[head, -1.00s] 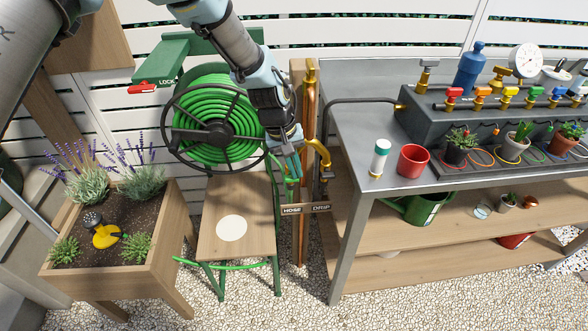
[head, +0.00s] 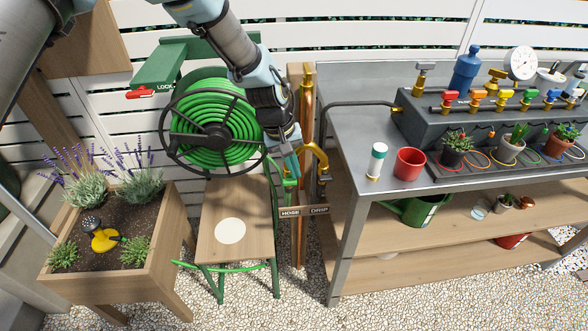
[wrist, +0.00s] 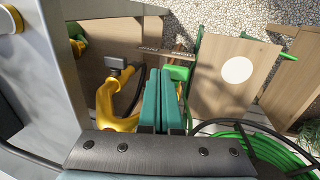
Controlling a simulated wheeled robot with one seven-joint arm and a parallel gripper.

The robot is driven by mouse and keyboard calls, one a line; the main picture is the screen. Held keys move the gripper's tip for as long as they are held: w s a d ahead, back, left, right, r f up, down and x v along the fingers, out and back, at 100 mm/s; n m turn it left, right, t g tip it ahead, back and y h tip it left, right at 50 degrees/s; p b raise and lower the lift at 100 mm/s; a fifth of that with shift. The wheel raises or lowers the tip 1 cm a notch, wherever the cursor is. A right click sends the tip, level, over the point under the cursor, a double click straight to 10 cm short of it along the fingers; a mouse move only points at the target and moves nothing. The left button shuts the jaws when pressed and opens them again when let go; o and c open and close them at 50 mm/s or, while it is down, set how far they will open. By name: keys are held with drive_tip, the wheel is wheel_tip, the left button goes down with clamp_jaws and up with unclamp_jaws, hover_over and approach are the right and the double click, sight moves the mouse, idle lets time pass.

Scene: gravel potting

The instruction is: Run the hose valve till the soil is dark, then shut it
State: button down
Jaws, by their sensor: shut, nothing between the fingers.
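The hose valve's green handle (wrist: 178,73) shows just beyond my fingertips in the wrist view, above the HOSE label (head: 291,212). My gripper (wrist: 160,72) is shut and empty, with its teal fingers together beside the brass pipework. It also shows in the head view (head: 291,175), over the valve; whether it touches the handle I cannot tell. The planter's soil (head: 147,217) looks brown. A yellow sprinkler (head: 104,238) with a dark head stands on it, and I see no water coming out. The valve body is partly hidden by my fingers.
The drip valve (head: 323,181) with a dark handle is close on the right. A green hose reel (head: 222,103) hangs at left, above a wooden stool (head: 210,249). The metal bench (head: 345,150) stands at right. Gravel in front is clear.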

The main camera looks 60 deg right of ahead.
sight(294, 181)
drive_tip(key=s+d+v, duration=0.2)
drive_tip(key=v, duration=1.1)
drive_tip(key=shift+s+r+b, duration=0.2)
drive_tip(key=shift+r+b, duration=0.15)
drive_tip(key=shift+r, duration=0.45)
drive_tip(key=shift+a, duration=0.1)
